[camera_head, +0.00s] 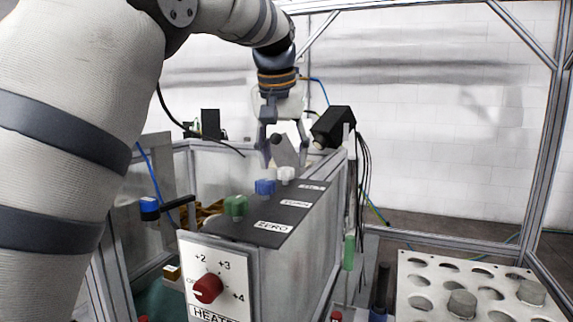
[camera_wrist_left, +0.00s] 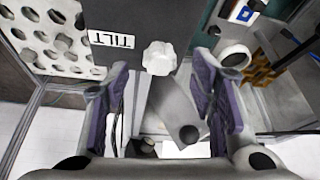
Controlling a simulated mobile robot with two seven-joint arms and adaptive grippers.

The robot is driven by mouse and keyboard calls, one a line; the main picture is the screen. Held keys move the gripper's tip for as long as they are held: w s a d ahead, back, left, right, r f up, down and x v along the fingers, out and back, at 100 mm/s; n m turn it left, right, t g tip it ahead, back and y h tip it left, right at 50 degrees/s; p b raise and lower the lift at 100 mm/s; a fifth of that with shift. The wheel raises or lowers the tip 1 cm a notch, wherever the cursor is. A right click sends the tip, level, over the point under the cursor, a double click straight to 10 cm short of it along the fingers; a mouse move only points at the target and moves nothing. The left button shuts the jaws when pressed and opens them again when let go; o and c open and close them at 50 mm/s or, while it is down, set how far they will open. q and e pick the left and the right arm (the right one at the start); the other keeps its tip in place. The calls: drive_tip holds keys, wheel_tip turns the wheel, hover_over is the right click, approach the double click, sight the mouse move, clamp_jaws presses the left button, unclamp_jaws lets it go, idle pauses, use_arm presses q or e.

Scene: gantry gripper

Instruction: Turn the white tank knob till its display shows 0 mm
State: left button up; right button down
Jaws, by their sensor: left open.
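The white tank knob (camera_head: 286,173) sits at the far end of the dark top panel (camera_head: 262,232), beyond a blue knob (camera_head: 265,187) and a green knob (camera_head: 236,206). My left gripper (camera_head: 284,156) points down just above the white knob, its fingers open. In the left wrist view the lobed white knob (camera_wrist_left: 159,58) lies beside the TILT label, seen between and beyond the purple-padded fingers of the open gripper (camera_wrist_left: 163,78). No contact with the knob shows. I cannot make out a display reading in mm. My right gripper is out of view.
A heater box (camera_head: 215,275) with a red dial (camera_head: 208,288) stands in front. A black box (camera_head: 333,126) on a post is close right of my gripper. A perforated white rack (camera_head: 415,268) is at the lower right. Metal frame posts (camera_head: 548,150) surround the area.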

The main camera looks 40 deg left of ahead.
sight(288, 169)
use_arm(q)
drive_tip(key=shift+x, duration=1.3)
drive_tip(key=c, duration=1.1)
drive_tip(key=shift+c, duration=0.2)
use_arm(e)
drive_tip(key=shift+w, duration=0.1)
use_arm(q)
drive_tip(key=shift+n, duration=0.3)
drive_tip(key=shift+w+d+n+y, duration=0.1)
drive_tip(key=shift+n+y, duration=0.4)
drive_tip(key=shift+n, duration=0.6)
drive_tip(key=n+g, duration=0.1)
drive_tip(key=n, duration=0.1)
drive_tip(key=shift+w+f+n, duration=0.1)
drive_tip(key=shift+w+n, duration=0.05)
drive_tip(key=shift+n, duration=0.25)
drive_tip(key=n, duration=0.1)
drive_tip(key=n+g+y+b, duration=0.1)
drive_tip(key=n, duration=0.1)
drive_tip(key=shift+w+d+f+g, duration=0.1)
drive_tip(key=shift+w+g, duration=0.05)
drive_tip(key=shift+g, duration=0.15)
drive_tip(key=shift+n+g+b, duration=0.5)
drive_tip(key=shift+n+g, duration=0.1)
drive_tip(key=shift+n, duration=1.2)
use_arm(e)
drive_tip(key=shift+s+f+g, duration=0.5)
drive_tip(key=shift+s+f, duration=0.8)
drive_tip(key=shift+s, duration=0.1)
